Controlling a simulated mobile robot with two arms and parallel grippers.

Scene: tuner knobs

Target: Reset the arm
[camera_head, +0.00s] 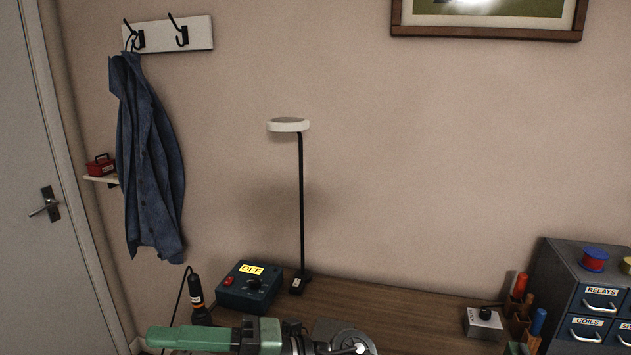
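A green and dark arm-like part (205,338) lies across the bottom edge, left of the middle, and seems to be my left arm. Its right end carries dark and grey metal parts. A round grey disc (350,340) shows beside that end; I cannot tell whether it is part of the arm. No clear fingertips show there, so I cannot tell how the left gripper stands or whether it holds anything. My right arm and gripper are not in view.
On the wooden bench (405,320) stand a blue box (248,287) marked OFF, a lamp (288,125), a small grey box with a knob (483,322) and a drawer cabinet (560,280). A dark tool (197,296) stands upright left of the blue box. The bench middle is fairly clear.

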